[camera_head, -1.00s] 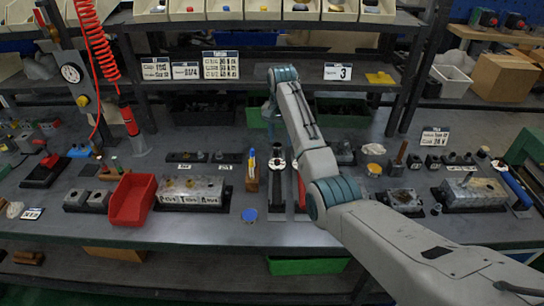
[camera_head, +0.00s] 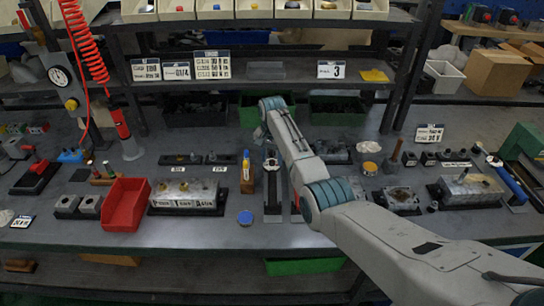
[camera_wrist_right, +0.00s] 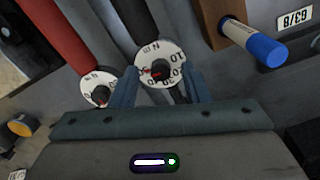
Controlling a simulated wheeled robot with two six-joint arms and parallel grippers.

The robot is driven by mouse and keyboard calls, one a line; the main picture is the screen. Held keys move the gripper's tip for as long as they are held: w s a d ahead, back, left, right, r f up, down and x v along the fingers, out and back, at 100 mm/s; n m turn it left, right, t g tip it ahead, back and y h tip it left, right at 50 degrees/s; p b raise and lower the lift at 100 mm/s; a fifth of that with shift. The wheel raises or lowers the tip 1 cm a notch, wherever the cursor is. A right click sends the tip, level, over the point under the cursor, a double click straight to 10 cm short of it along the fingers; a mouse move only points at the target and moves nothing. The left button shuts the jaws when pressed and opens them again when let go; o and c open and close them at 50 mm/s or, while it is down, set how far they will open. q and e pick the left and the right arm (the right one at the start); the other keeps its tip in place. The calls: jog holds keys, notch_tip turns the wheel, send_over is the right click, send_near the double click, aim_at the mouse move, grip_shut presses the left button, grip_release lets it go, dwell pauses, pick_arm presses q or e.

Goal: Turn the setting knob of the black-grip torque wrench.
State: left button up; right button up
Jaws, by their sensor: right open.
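The black-grip torque wrench (camera_head: 272,192) lies on the bench in the head view, with its round white dial end at the back. In the right wrist view, its white setting knob (camera_wrist_right: 158,62) with a numbered scale and red mark sits between my fingers. My right gripper (camera_wrist_right: 159,78) is open, one finger on each side of this knob; I cannot tell whether they touch it. In the head view the gripper's tips are hard to make out. A red-grip wrench (camera_wrist_right: 60,38) with a similar smaller-looking dial (camera_wrist_right: 98,88) lies beside it. My left gripper is not in view.
A wooden block with a blue-capped tool (camera_wrist_right: 262,48) stands close beside the black-grip wrench. A red bin (camera_head: 124,204) and a metal valve block (camera_head: 187,196) lie further left. A blue disc (camera_head: 245,217) lies in front on otherwise clear bench.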

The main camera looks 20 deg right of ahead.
jog(key=shift+f, duration=0.25)
grip_shut()
jog(key=shift+r, duration=0.1)
jog(key=n+p, duration=0.2)
jog(key=shift+w+r+n, duration=0.1)
jog(key=shift+r+n, duration=0.05)
jog(key=shift+n, duration=0.25)
jog(key=n+p, duration=0.2)
jog(key=n, duration=0.2)
jog(key=shift+n, duration=0.3)
jog(key=n+p, duration=0.1)
jog(key=n, duration=0.5)
jog(key=n+p, duration=0.1)
jog(key=n, duration=0.5)
jog(key=shift+n, duration=0.3)
